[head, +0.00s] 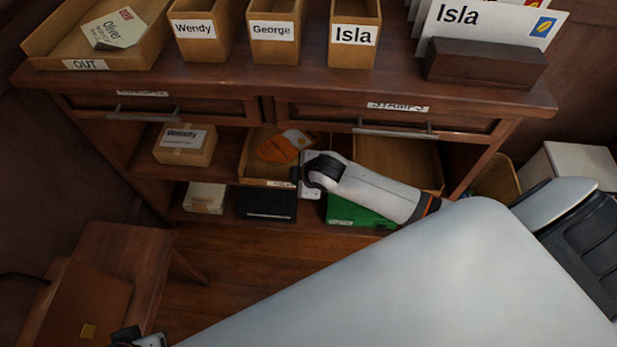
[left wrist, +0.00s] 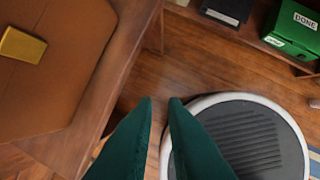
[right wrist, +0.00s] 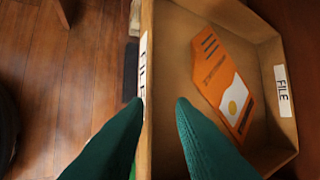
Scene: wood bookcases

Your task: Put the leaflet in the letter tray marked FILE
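An orange leaflet (right wrist: 222,80) with a white-and-yellow picture lies inside the wooden letter tray marked FILE (right wrist: 146,30), shown in the right wrist view. In the head view the leaflet (head: 283,147) is in the tray (head: 262,183) on the shelf under the desk top. My right gripper (right wrist: 159,101) is open and empty, over the tray's front wall, with the leaflet ahead and apart from its fingertips. In the head view my right gripper (head: 308,178) partly hides the tray's right side. My left gripper (left wrist: 162,99) is slightly open and empty, above the floor beside a brown case.
A second wooden tray (head: 405,160) is right of my right forearm. Below stand a black box (head: 267,203) and a green box marked DONE (left wrist: 290,30). The brown case (head: 88,310) lies on a low bench. Drawers (head: 385,120) overhang the shelf.

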